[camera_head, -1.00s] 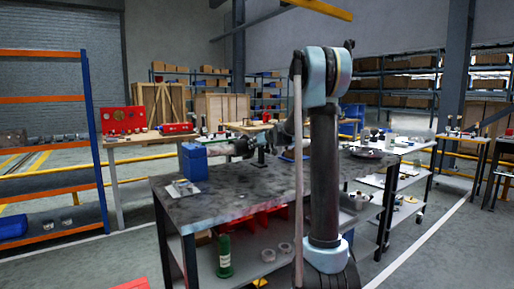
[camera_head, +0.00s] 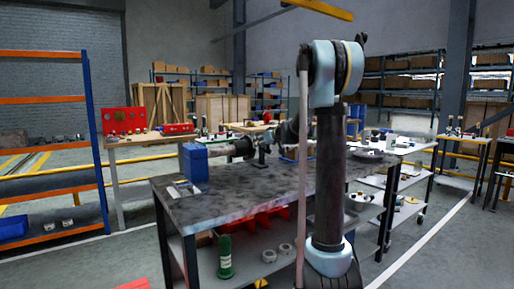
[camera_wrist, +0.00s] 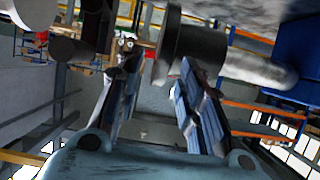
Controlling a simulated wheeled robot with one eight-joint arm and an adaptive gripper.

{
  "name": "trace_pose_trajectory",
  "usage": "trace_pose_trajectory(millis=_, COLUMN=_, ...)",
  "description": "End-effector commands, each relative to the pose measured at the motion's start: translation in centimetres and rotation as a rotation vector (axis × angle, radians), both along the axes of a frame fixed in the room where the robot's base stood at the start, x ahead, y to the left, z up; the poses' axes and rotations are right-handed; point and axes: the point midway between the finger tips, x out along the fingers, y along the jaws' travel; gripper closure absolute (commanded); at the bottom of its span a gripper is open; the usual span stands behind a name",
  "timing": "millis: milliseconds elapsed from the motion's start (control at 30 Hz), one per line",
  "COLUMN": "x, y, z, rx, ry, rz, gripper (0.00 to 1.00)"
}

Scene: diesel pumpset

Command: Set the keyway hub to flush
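A dark round flanged part, which looks like the keyway hub (camera_head: 243,148), sits on a horizontal shaft from the blue block (camera_head: 195,163) on the workbench (camera_head: 225,208). In the wrist view the dark hub (camera_wrist: 200,48) is at upper centre, its wide flange towards the left. A pale shaft (camera_wrist: 262,72) runs right towards the blue block (camera_wrist: 292,45). My gripper (camera_wrist: 158,68) is open, its two fingers apart and empty. The hub lies just beyond the fingertips; I cannot tell whether they touch. In the head view my arm hides most of the gripper.
A small flat plate (camera_head: 184,188) lies on the bench's left end. The lower shelf holds a green bottle (camera_head: 225,258), round parts and red bins. A metal bowl (camera_head: 368,153) is at the back right. The front bench top is clear.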

Motion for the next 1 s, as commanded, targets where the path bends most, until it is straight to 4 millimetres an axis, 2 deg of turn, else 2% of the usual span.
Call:
trace_pose_trajectory(millis=300, x=-3.9, y=-2.6, z=1.8, rx=0.0, ry=0.0, rz=-0.002, gripper=0.65)
trace_pose_trajectory(millis=500, x=-5.4, y=-3.6, z=2.6, rx=0.001, ry=0.0, rz=-0.004, gripper=0.65)
trace_pose_trajectory(millis=1000, x=-6.0, y=-3.9, z=2.8, rx=0.0, ry=0.002, rz=-0.003, gripper=0.65)
